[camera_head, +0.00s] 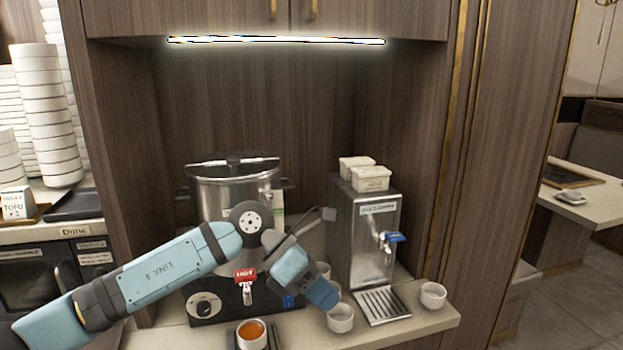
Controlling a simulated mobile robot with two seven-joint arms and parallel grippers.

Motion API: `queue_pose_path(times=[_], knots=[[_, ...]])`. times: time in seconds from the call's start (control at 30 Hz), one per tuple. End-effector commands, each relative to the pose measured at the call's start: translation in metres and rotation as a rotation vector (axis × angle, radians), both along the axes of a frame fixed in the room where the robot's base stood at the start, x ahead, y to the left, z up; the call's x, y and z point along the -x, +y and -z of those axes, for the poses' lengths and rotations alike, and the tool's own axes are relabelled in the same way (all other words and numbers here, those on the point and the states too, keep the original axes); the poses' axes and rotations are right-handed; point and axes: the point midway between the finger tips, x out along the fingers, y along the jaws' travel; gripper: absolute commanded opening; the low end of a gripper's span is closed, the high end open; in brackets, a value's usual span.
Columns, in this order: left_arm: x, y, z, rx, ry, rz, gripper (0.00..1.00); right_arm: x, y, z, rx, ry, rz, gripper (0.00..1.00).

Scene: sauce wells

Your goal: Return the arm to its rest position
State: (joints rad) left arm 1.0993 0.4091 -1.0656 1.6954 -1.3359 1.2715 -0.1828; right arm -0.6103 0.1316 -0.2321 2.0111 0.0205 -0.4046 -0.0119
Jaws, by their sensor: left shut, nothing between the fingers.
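My left arm comes in from the lower left and bends at a joint in front of the large steel urn (235,190). Past the joint it slopes down to the right, where my left gripper (326,298) ends in a darker blue block. The gripper is shut and empty. It is just above and left of a white cup (341,319) in the picture; I cannot tell whether they touch. The fingertips are hard to make out. The arm hides part of the urn's front and counter. My right gripper is not in view.
A steel dispenser (367,235) with a blue-handled tap and drip tray (382,306) stands right. Another white cup (433,295) is near the counter's right end. A cup of orange-brown liquid (252,332) stands in front. Stacked white bowls (48,110) are at left.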

Motion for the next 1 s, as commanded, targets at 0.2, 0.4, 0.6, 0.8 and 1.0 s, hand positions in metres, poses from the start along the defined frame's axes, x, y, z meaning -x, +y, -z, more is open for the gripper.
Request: queue_pose_path(times=[0.2, 0.4, 0.6, 0.8, 1.0], knots=[[0.04, -0.033, -0.005, 0.429, 0.404, -0.136, 0.0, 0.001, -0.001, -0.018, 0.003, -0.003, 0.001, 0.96], [0.043, -0.026, -0.008, 0.767, 0.797, -0.361, 0.0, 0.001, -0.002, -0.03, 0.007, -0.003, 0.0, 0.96], [0.032, 0.011, 0.019, 1.037, 1.203, -0.668, 0.0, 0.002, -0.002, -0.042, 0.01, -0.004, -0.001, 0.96], [0.033, 0.068, 0.085, 1.23, 1.608, -1.045, 0.0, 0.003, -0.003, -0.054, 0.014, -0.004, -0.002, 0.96], [0.075, 0.132, 0.178, 1.334, 1.995, -1.487, 0.0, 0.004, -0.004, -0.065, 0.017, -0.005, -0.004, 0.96]])
